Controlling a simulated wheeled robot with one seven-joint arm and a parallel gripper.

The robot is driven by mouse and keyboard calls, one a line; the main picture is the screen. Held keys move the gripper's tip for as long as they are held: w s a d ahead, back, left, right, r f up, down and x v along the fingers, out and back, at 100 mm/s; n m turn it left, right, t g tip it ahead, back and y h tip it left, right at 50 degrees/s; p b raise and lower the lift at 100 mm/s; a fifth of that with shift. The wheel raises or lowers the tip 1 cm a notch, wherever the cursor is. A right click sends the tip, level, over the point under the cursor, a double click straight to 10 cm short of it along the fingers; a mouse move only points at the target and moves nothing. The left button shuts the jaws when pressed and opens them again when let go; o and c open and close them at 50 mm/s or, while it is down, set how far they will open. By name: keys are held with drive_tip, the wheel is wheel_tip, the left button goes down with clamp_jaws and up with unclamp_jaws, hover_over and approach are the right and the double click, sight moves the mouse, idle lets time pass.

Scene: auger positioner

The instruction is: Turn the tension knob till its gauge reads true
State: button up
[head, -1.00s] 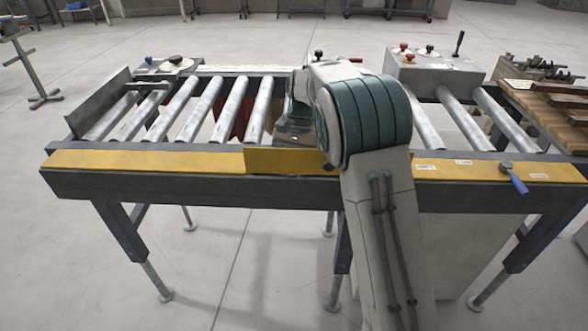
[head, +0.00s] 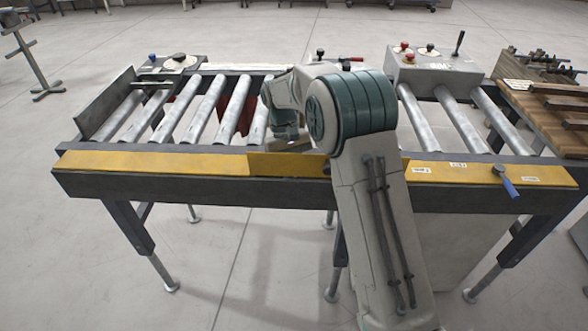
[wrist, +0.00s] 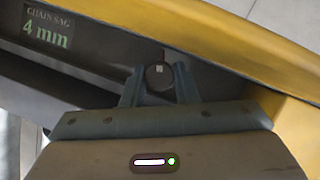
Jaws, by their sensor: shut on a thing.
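In the wrist view the two fingers of my gripper (wrist: 158,88) are shut on a round dark knob (wrist: 158,77) with a small pale mark on its face. The knob sits between the fingertips, beside a yellow rail. A dark panel (wrist: 46,28) at the upper left of the wrist view reads "CHAIN SAG 4 mm" in pale green. In the head view my wrist reaches over the roller table near its middle. The fingertips and the knob are hidden there behind my arm and the yellow front rail.
The roller table has bare metal rollers (head: 203,108) and a yellow front rail (head: 150,162). A grey control box (head: 435,70) with red buttons and a lever stands at the back right. A blue-handled lever (head: 505,180) hangs on the front rail at right. A wooden bench (head: 545,105) stands at far right.

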drive_tip(key=shift+n, duration=0.6)
drive_tip(key=o, duration=1)
drive_tip(key=shift+h, duration=0.3)
